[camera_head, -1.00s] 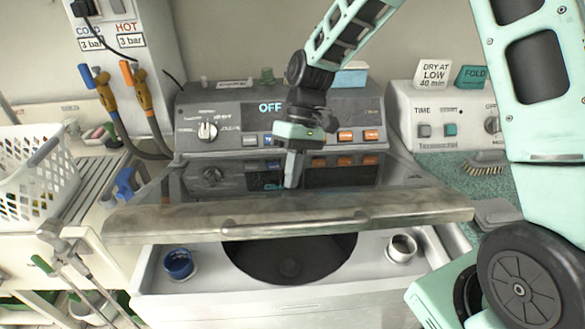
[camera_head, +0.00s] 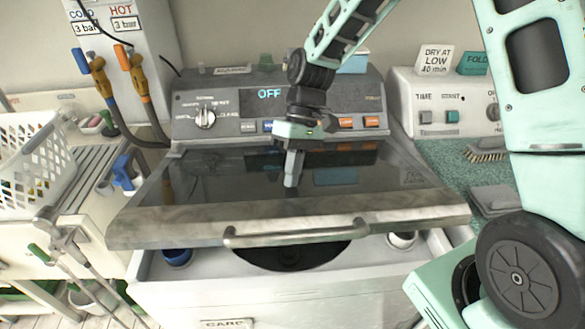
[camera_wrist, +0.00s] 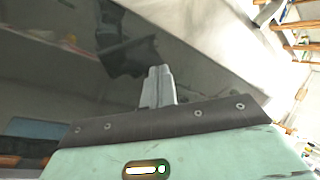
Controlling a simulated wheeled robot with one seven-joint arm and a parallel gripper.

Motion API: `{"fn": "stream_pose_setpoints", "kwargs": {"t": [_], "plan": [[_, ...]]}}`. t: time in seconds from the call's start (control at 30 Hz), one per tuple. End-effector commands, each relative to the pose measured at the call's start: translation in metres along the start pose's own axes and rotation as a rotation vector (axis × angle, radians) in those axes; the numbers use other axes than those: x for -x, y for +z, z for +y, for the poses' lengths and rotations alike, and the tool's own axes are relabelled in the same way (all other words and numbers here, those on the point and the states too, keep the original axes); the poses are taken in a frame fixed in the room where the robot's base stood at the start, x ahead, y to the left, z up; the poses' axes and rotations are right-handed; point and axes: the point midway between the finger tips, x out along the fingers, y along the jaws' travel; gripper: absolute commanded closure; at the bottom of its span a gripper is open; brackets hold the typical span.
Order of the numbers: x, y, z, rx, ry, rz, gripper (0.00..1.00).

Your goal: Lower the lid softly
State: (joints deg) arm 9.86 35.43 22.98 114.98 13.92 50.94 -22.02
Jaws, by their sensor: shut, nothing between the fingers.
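The washer lid (camera_head: 220,193) is a dark glossy panel with a worn metal front edge and a bar handle (camera_head: 295,232). It is tilted a little open over the white machine body (camera_head: 300,285). Below its edge I see part of the dark drum opening (camera_head: 290,256). My gripper (camera_head: 291,184) is shut and empty, pointing down at the middle of the lid's top. In the wrist view its closed fingers (camera_wrist: 158,85) are close over the glossy lid, with a reflection below. I cannot tell whether the tips touch it.
A blue cup (camera_head: 177,257) and a white cup (camera_head: 402,240) sit under the lid's front edge. A white basket (camera_head: 35,165) stands left. A brush (camera_head: 486,151) lies on the right counter.

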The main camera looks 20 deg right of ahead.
Motion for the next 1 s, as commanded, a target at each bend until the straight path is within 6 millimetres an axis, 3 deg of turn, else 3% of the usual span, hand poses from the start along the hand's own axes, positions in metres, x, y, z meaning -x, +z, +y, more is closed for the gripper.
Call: {"fn": "stream_pose_setpoints", "kwargs": {"t": [0.5,1.0], "plan": [[-0.030,0.001,0.008,0.000,-0.001,-0.002,1.00],[-0.034,0.001,0.009,0.000,0.000,-0.001,1.00]]}}
